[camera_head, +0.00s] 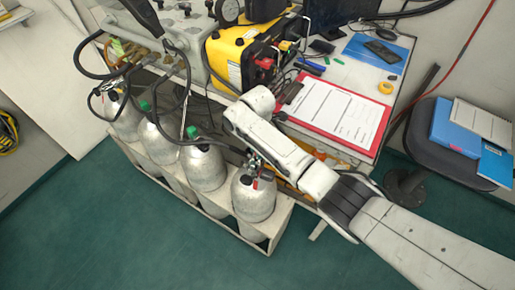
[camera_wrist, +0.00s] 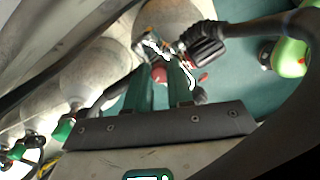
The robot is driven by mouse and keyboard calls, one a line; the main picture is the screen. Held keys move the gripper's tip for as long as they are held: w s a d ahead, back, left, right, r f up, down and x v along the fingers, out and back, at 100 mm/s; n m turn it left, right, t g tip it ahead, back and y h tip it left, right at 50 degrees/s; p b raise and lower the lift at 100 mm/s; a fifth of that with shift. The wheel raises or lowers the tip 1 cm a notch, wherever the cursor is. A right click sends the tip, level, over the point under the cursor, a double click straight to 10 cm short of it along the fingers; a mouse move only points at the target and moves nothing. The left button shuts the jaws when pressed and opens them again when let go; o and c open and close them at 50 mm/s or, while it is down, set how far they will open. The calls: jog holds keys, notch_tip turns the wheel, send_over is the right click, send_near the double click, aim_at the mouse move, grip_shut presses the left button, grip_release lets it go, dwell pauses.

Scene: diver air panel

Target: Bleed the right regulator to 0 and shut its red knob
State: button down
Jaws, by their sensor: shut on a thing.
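The right regulator (camera_head: 252,160) sits on top of the rightmost grey cylinder (camera_head: 254,198), with a small red part (camera_head: 255,184) showing at its front. In the wrist view the regulator's metal body (camera_wrist: 158,45) is beyond my fingertips, with a black-capped part beside it. My gripper (camera_wrist: 158,76) is shut on the red knob (camera_wrist: 159,74), which shows between the two green fingers. A smaller red part (camera_wrist: 203,77) lies just right of the fingers. In the head view my arm hides the gripper. The gauge reading cannot be made out.
Several other grey cylinders with green caps (camera_head: 144,105) stand to the left in a pale rack (camera_head: 190,199). Black hoses (camera_head: 185,95) loop above them. A table with a red clipboard (camera_head: 338,110) and yellow machine (camera_head: 235,50) is behind. Green floor in front is clear.

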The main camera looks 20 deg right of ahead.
dwell(0.3)
jog(key=c, duration=1)
grip_release()
notch_tip(320, 180, up, 11)
jog(key=shift+f, duration=0.1)
